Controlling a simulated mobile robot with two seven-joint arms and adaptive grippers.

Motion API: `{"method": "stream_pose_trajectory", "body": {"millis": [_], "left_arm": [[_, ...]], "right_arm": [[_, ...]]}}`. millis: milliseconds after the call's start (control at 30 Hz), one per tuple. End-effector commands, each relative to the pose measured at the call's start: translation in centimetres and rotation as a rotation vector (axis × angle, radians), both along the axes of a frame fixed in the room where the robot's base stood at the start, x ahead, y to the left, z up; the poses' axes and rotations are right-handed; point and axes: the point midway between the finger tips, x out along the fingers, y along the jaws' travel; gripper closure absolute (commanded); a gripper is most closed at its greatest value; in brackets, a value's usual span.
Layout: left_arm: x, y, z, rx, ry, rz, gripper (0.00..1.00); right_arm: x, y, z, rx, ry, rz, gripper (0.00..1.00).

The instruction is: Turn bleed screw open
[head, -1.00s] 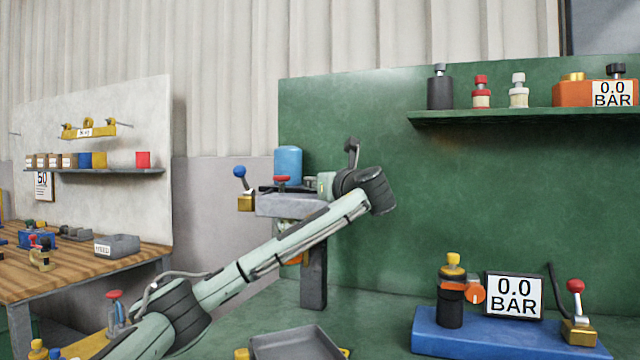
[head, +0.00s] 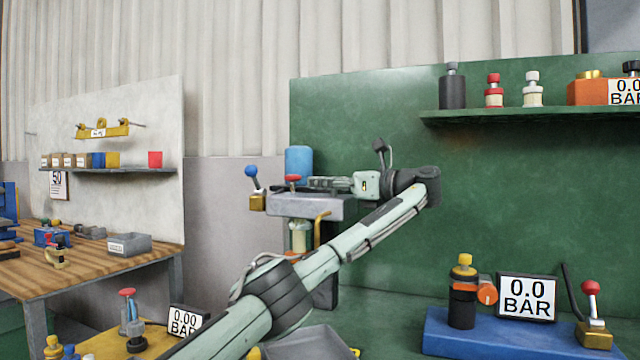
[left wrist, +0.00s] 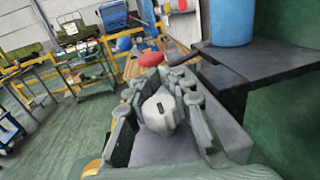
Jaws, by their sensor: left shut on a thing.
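A red round knob (head: 292,178) stands on top of a grey block (head: 300,206) on a post at the green panel. It may be the bleed screw; no label shows. My left gripper (head: 308,184) reaches in level from the right, with its fingers at the knob, and is shut on it. In the left wrist view the red knob (left wrist: 151,59) shows beyond the fingers; its stem is hidden by them. A blue cylinder (head: 298,162) stands behind the block. My right gripper is not in view.
A blue-ball lever with a brass block (head: 257,200) is left of the knob. A gauge (head: 527,297) reading 0.0 BAR stands on a blue base (head: 450,335).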

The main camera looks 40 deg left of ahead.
Motion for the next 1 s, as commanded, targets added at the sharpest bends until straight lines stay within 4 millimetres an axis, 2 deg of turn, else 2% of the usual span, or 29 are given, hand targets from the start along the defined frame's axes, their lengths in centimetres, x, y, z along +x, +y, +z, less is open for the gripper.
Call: {"method": "stream_pose_trajectory", "body": {"millis": [433,467,633,1000], "left_arm": [[-0.07,0.09,-0.15,-0.002,0.002,0.011,1.0],[-0.07,0.09,-0.15,-0.003,0.002,0.011,0.79],[-0.06,0.08,-0.11,-0.002,0.001,0.01,0.58],[0.05,-0.45,-0.05,-0.001,0.0,0.007,0.57]], "right_arm": [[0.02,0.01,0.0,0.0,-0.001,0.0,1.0],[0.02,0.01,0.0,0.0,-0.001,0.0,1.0],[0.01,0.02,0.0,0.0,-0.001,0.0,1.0],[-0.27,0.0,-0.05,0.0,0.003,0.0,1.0]]}}
